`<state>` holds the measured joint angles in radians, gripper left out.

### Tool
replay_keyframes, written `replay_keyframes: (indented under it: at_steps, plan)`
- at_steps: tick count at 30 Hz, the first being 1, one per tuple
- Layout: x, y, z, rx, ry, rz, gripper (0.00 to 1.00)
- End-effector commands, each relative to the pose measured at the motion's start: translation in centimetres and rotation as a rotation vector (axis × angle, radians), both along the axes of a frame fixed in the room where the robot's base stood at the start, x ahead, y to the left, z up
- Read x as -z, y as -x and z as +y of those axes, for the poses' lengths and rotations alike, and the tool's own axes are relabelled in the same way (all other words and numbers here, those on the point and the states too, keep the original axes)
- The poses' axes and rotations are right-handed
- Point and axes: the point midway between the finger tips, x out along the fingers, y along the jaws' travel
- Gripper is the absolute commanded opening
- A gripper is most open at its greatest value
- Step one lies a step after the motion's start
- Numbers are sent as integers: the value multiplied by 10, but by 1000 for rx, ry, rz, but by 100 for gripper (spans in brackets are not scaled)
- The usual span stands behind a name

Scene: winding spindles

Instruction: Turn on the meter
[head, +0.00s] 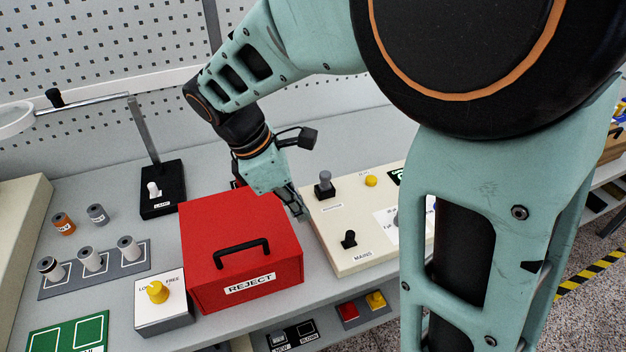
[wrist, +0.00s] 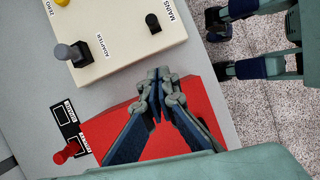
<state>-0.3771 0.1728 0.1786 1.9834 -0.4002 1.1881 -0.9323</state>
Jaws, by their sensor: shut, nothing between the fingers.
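The meter is a low beige box (head: 335,262), partly hidden behind my arm in the head view. Its black MAINS switch (head: 349,239) is at the near edge. A grey-topped plug on a black base (head: 324,184) and a yellow knob (head: 371,181) sit farther back. In the wrist view, the beige box (wrist: 118,40) shows the MAINS switch (wrist: 153,23) and the plug labelled ADAPTER (wrist: 64,52). My gripper (head: 301,214) is shut and empty, above the gap between the red box and the meter. Its fingertips (wrist: 158,75) appear apart from the switch.
A red REJECT box (head: 205,245) with a black handle stands left of the meter. A perforated wall stands behind.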

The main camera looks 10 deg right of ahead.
Motion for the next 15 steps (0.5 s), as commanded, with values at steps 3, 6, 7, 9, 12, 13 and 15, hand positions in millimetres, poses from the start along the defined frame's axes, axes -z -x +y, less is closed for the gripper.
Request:
replay_keyframes:
  at_steps: [3,6,7,9,12,13,15]
  plan:
    - [17,1,-8,2,4,5,0]
    - [36,0,-15,3,3,6,0]
    - [42,0,-18,3,4,6,0]
    - [57,-1,-23,3,4,6,0]
    - [77,-1,-31,2,4,7,0]
    - [82,-2,-33,1,3,6,0]
    - [88,-3,-41,6,2,3,0]
